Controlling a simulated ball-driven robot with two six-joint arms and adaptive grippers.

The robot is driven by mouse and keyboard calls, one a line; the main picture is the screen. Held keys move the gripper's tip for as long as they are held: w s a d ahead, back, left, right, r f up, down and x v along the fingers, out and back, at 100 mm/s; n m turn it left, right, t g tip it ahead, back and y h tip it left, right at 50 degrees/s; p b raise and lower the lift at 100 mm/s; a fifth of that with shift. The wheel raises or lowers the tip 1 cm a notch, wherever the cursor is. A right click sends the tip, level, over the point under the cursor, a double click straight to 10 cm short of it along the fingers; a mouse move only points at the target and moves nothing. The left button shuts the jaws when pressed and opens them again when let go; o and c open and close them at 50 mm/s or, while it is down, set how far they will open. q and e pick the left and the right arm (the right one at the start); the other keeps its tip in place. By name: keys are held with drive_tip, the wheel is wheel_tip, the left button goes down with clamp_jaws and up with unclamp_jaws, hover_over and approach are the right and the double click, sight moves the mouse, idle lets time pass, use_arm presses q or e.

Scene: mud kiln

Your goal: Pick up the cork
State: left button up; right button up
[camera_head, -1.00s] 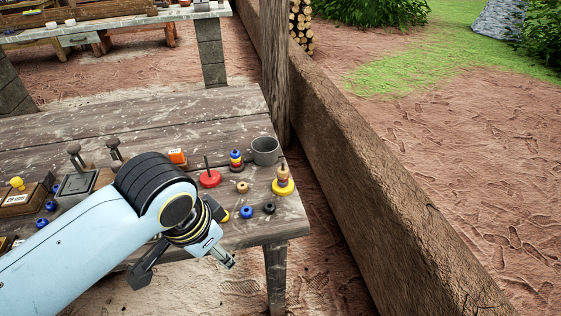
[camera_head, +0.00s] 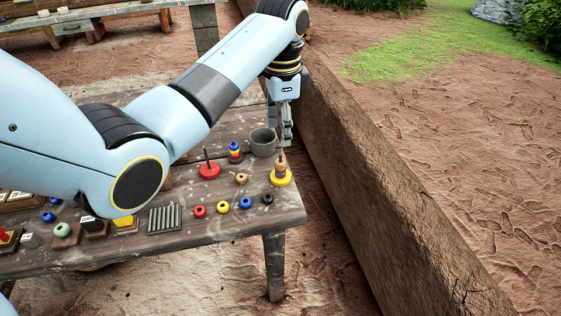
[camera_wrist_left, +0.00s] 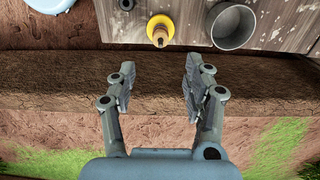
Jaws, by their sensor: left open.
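A small tan-brown piece that looks like the cork (camera_head: 282,163) stands upright on a yellow round base (camera_head: 281,179) near the table's right edge. In the left wrist view the brown piece (camera_wrist_left: 160,36) and its yellow base (camera_wrist_left: 166,21) are at the top. My left gripper (camera_head: 284,143) points down just above and behind it, close to the grey mug. In the wrist view its two fingers (camera_wrist_left: 155,82) are apart with nothing between them. I cannot tell the exact gap to the cork. My right gripper is not in view.
A grey mug (camera_head: 263,142) stands close beside the gripper. A red disc with a peg (camera_head: 209,171), a small ring stack (camera_head: 235,153) and several coloured rings lie to the left. A thick mud wall (camera_head: 350,170) runs along the table's right side.

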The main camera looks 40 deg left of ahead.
sight(280, 158)
use_arm(q)
wheel_tip(280, 158, down, 9)
drive_tip(key=shift+s+a+f+b, duration=0.1)
drive_tip(key=shift+f+b, duration=0.05)
drive_tip(key=shift+b, duration=0.15)
drive_tip(key=c, duration=0.8)
